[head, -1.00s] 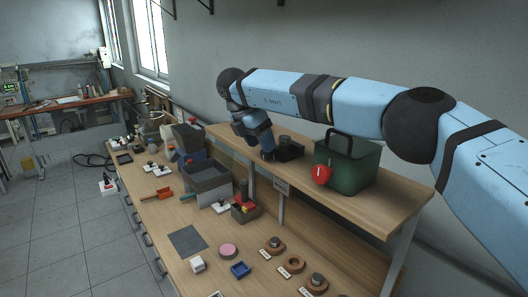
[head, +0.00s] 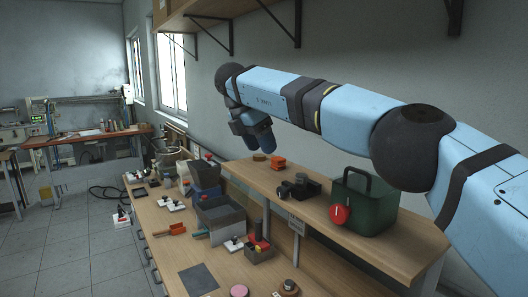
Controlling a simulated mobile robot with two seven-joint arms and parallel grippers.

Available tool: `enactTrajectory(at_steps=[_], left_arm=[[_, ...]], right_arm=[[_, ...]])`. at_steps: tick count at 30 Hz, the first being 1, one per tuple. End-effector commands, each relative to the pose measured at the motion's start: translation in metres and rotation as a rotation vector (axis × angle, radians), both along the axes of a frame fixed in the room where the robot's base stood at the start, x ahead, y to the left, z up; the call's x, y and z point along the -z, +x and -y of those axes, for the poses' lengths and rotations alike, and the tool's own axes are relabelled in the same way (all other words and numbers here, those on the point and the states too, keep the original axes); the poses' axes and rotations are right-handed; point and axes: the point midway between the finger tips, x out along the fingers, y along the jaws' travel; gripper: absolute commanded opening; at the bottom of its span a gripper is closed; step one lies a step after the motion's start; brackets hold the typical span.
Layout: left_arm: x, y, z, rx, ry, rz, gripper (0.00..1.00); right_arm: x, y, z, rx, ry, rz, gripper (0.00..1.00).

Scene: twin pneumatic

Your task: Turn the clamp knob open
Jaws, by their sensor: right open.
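A dark block with a round knob-like top (head: 301,180) stands on the raised wooden shelf (head: 345,245). Several small white-based fixtures with dark or red tops (head: 174,204) sit on the lower bench; I cannot tell which part is the clamp knob. My right arm reaches in from the right, and its gripper (head: 262,148) is above the shelf's far end, up and left of the dark block. The gripper is open, with nothing visible in it. Its fingertips are small and dark. My left gripper is out of view.
A green box with a handle and red tag (head: 365,205) stands right of the block. Grey bins (head: 220,217) crowd the lower bench. Brackets hold an upper shelf (head: 190,15).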

Motion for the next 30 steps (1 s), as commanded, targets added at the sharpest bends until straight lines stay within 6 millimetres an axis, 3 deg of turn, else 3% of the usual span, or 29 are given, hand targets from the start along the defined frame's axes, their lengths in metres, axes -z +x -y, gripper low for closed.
enactTrajectory(at_steps=[4,12,16,30], left_arm=[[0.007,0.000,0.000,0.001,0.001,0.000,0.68],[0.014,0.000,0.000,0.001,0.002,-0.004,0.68],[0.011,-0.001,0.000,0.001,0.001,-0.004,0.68],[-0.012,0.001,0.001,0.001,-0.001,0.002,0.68]], right_arm=[[0.013,-0.007,-0.001,-0.012,0.020,0.010,0.58],[0.001,-0.017,0.004,-0.003,0.068,0.096,0.58],[0.009,-0.015,0.009,0.002,0.069,0.100,0.58],[0.094,0.005,0.038,0.002,0.069,0.098,0.58]])
